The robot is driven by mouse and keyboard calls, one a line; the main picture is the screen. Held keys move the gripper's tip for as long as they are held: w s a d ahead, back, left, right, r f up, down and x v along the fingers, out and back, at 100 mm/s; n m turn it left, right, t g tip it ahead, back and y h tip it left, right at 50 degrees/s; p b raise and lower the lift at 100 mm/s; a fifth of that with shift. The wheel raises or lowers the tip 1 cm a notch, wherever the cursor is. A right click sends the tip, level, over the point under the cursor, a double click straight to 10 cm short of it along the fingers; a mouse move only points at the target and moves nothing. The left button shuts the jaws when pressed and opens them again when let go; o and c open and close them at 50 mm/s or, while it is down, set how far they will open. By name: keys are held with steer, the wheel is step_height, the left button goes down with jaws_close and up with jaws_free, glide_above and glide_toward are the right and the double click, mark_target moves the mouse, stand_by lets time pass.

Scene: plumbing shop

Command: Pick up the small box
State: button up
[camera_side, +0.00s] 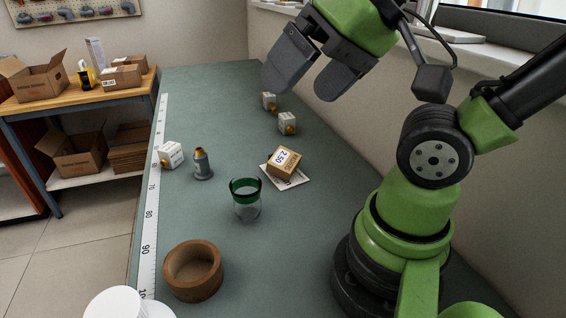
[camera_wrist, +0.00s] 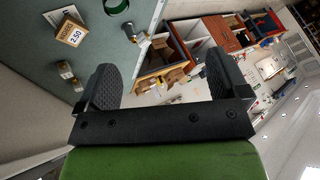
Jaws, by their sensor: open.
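The small box (camera_side: 284,162) is brown cardboard with a white label reading "2.50". It lies on a white paper card (camera_side: 297,180) on the green bench top, right of the middle in the side view. It also shows at the upper left of the wrist view (camera_wrist: 71,32). My gripper (camera_side: 312,88) is open and empty, raised above the far part of the bench, apart from the box. In the wrist view its two fingers (camera_wrist: 168,85) stand wide apart with nothing between them.
A green-rimmed glass (camera_side: 246,199) stands just in front of the box. A grey brass-topped fitting (camera_side: 202,164), a white cube (camera_side: 170,155) and two more cubes (camera_side: 287,123) (camera_side: 268,101) stand around. A ruler (camera_side: 150,215) runs along the left edge.

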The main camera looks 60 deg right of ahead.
steer(key=shift+o, duration=0.7)
steer(key=n+g+h, duration=0.4)
steer(key=g, duration=0.3)
glide_above(284, 159)
steer(key=f, duration=2.3)
steer(key=shift+a+f, duration=0.25)
steer(key=shift+a, duration=0.05)
steer(key=f, duration=0.6)
steer(key=shift+d, duration=0.4)
steer(key=shift+r, duration=0.1)
steer(key=c, duration=1)
